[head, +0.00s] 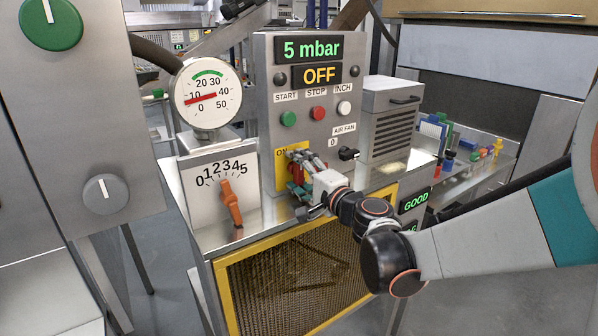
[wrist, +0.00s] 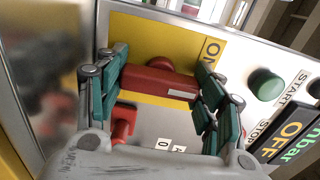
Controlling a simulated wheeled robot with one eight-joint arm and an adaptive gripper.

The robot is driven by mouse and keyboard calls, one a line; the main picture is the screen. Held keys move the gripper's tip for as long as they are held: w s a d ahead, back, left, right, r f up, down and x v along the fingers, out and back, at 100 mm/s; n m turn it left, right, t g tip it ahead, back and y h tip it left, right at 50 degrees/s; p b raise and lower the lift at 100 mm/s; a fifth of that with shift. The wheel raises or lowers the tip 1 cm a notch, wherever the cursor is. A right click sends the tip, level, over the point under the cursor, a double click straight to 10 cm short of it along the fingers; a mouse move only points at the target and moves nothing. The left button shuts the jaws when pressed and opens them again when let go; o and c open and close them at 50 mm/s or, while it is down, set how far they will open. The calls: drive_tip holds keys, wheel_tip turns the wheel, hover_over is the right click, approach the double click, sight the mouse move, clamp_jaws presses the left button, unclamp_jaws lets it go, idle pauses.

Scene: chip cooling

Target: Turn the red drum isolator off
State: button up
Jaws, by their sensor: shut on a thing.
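The red drum isolator (wrist: 160,82) has a thick red handle in front of a yellow plate (wrist: 160,40). In the wrist view the handle lies across the picture, tilted slightly down to the right, with the letters ON above its right end. My gripper (wrist: 158,78) is shut on the handle, with green-padded fingers at both ends of it. In the head view my gripper (head: 300,168) is at the yellow plate (head: 281,153) on the grey panel's lower left and hides most of the isolator. The plate's OFF mark is not visible.
The panel has a green start button (head: 288,119), red stop button (head: 318,113), white inch button (head: 344,108) and black air fan knob (head: 348,154). The display (head: 319,75) reads OFF. An orange lever (head: 231,204) and round gauge (head: 207,95) stand left of my gripper.

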idle(0.4)
drive_tip(key=o, duration=0.8)
drive_tip(key=shift+s, duration=0.1)
drive_tip(key=v, duration=1.2)
